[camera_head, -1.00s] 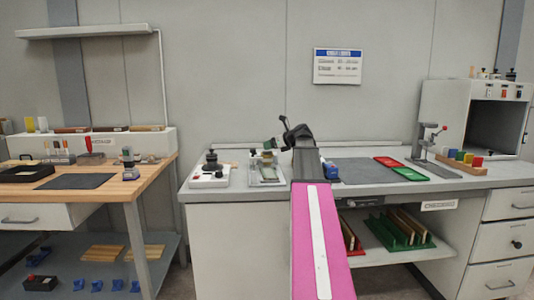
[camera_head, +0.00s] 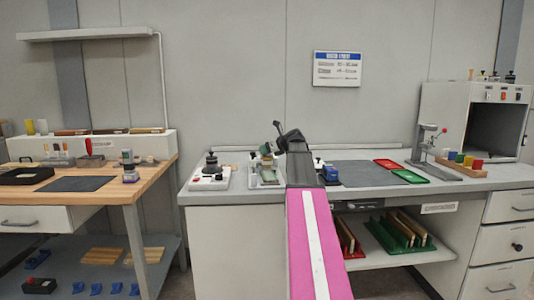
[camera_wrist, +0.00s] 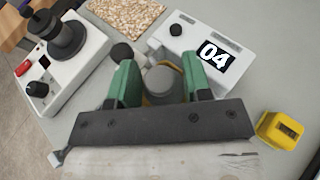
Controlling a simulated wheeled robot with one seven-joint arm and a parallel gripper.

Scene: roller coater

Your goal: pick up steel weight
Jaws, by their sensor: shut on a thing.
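The steel weight (camera_wrist: 161,80) is a short grey cylinder in the middle of the wrist view. My gripper (camera_wrist: 160,84) has its two green fingers on either side of it and is shut on it. Something yellow shows low around the weight, partly hidden by the fingers. In the head view my gripper (camera_head: 267,150) is small and over the bench, left of my black wrist. I cannot make out the weight there.
A white device with an "04" display (camera_wrist: 214,54) stands just behind the weight. A white box with a black knob (camera_wrist: 64,40) is at left, and a yellow block (camera_wrist: 280,130) at right. A grey mat (camera_head: 360,173) and red and green trays lie further right on the bench.

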